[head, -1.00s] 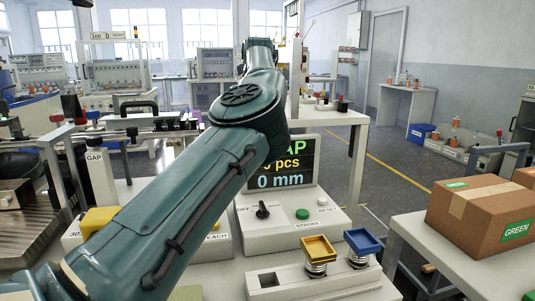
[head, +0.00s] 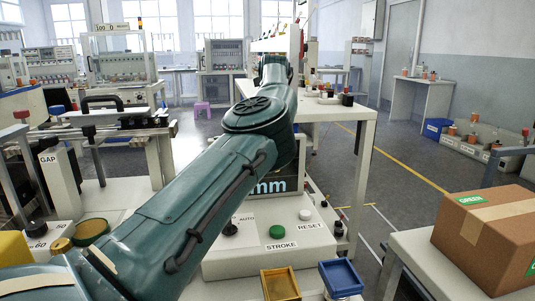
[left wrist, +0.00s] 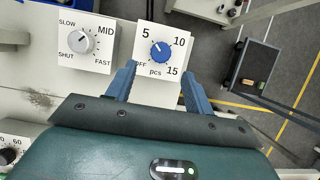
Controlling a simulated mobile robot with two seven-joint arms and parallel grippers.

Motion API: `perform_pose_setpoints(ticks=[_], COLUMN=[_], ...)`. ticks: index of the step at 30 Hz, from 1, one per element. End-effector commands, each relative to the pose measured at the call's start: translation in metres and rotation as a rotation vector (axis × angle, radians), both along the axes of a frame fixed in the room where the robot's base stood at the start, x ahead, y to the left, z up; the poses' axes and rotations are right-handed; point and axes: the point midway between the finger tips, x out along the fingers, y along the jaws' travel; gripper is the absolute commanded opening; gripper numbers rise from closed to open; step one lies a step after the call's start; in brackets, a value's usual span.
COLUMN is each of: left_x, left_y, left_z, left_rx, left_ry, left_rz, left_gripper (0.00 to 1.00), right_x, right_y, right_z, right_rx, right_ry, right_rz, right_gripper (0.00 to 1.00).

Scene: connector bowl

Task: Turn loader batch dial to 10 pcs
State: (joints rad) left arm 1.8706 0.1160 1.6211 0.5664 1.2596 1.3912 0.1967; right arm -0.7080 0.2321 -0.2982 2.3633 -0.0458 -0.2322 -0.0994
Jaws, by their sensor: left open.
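The batch dial (left wrist: 160,52) is a round blue knob on a white plate marked OFF, 5, 10, 15 and pcs, in the left wrist view. Its white pointer mark points up and left, toward the 5. My left gripper (left wrist: 160,75) is open, with its blue fingers at the lower left and lower right of the knob and nothing between them. In the head view my left arm stretches forward and its gripper cannot be made out. The display (head: 270,186) is mostly hidden behind that arm, with only "mm" readable. My right gripper is not in view.
A grey speed dial (left wrist: 80,41) marked SLOW, MID, FAST and SHUT sits left of the batch dial. A control box with a green STROKE button (head: 277,232) stands in front of the display. Yellow (head: 280,284) and blue (head: 341,277) trays and a cardboard box (head: 490,235) are at right.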

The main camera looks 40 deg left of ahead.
Motion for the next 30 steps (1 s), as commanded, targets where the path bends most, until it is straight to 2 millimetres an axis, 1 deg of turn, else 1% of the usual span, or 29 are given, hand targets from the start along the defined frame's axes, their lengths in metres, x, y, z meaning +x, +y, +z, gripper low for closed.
perform_pose_setpoints(ticks=[1,6,12,23,30], left_x=[0.002,0.01,0.015,0.016,0.016], left_y=[0.004,0.013,0.019,0.02,0.02], left_z=[-0.013,-0.04,-0.057,-0.06,-0.06], left_rx=[-0.002,0.0,0.0,0.0,0.0], left_ry=[0.001,0.0,0.0,-0.001,-0.001], left_rz=[0.0,-0.001,0.0,0.0,0.0], left_gripper=[0.52,0.52,0.52,0.52,0.32], right_x=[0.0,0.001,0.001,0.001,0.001], right_y=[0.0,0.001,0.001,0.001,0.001], right_z=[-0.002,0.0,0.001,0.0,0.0], right_rx=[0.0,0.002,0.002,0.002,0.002], right_ry=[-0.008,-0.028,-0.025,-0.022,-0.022], right_rz=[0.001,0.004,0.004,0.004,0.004], right_gripper=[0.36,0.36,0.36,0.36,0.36])
